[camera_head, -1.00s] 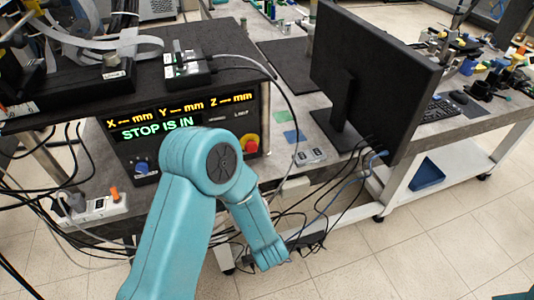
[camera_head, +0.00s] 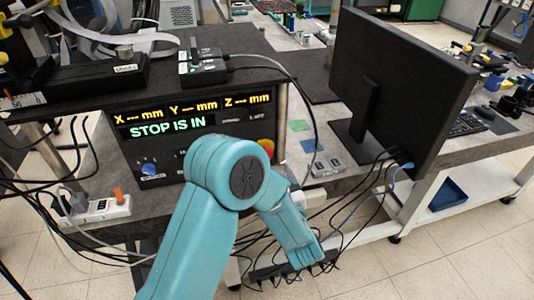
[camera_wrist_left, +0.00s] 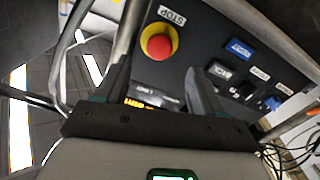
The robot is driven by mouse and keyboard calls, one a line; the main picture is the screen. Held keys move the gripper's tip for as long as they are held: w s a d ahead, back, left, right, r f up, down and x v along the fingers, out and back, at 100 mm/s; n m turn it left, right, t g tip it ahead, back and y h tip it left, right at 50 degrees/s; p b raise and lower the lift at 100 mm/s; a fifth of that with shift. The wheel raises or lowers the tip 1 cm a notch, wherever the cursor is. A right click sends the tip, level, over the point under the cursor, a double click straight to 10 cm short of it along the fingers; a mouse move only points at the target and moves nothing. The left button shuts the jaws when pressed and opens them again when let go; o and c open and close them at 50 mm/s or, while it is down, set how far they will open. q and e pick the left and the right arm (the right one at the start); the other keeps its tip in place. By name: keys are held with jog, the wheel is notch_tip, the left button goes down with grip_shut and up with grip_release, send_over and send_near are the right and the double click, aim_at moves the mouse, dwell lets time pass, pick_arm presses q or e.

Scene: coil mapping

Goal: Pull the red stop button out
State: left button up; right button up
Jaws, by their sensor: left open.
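The red stop button (camera_wrist_left: 159,45) sits in a yellow ring on a dark panel, beside a STOP label, in the left wrist view. In the head view only part of the button (camera_head: 267,147) shows, at the edge of my teal left arm. My left gripper (camera_wrist_left: 156,68) is open. Its two dark fingers point toward the panel, with the button beyond and between their tips in the picture. No contact with the button shows. The display (camera_head: 172,128) reads "STOP IS IN". My right gripper is out of view.
A blue switch (camera_wrist_left: 240,48) and several labelled controls lie right of the button. A monitor (camera_head: 400,85) stands right of the control box. A power strip (camera_head: 100,209) is at left. Cables hang below the bench edge, and a metal post (camera_wrist_left: 130,25) rises left of the button.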

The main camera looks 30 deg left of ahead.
pick_arm(q)
jog(key=p+x, duration=0.1)
jog(key=x, duration=0.8)
jog(key=shift+w+a+f, duration=0.1)
jog(key=shift+w, duration=0.05)
jog(key=shift+c, duration=0.4)
